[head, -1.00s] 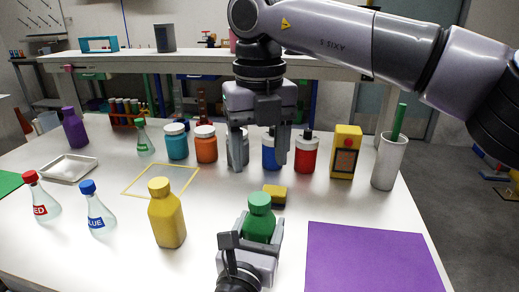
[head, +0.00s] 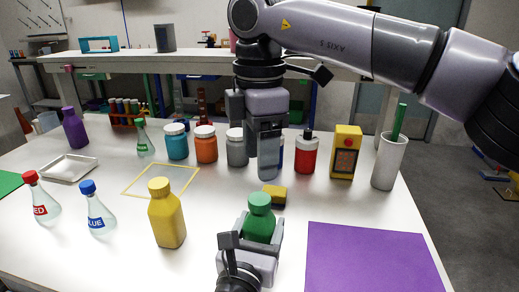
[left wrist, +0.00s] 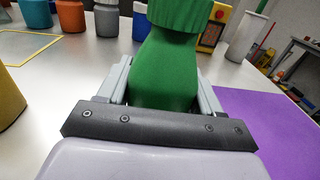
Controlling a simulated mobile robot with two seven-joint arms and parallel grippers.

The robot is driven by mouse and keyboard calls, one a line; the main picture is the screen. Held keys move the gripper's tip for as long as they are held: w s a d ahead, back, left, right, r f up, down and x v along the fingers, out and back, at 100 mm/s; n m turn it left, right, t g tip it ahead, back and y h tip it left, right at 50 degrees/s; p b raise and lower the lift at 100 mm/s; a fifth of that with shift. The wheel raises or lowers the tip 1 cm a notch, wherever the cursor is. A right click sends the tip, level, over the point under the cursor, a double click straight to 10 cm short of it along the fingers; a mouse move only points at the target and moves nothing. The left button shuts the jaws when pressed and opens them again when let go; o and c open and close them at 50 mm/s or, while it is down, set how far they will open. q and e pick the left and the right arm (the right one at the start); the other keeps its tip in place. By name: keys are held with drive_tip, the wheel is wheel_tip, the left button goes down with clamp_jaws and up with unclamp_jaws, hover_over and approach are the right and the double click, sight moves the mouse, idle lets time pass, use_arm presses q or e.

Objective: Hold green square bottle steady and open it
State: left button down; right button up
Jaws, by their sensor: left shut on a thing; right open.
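The green square bottle (head: 260,222) stands upright on the white table, its green cap (head: 259,200) on top. My left gripper (head: 250,245) is shut around the bottle's body from the front. In the left wrist view the bottle (left wrist: 165,75) stands between the two fingers, and the ribbed cap is cut off by the top edge. My right gripper (head: 268,160) hangs pointing down above and behind the bottle, apart from the cap. It is empty and seen edge-on, one finger hiding the other, and it covers part of the blue jar.
A yellow bottle (head: 166,218) stands left of the green one. A yellow-black block (head: 275,194) lies just behind it. A purple mat (head: 370,262) lies to the right.

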sight(259, 198)
drive_tip(key=shift+m, duration=0.7)
drive_tip(key=shift+f, duration=0.25)
wheel_tip(259, 198, down, 8)
drive_tip(key=shift+r, duration=0.2)
drive_tip(key=c, duration=1.1)
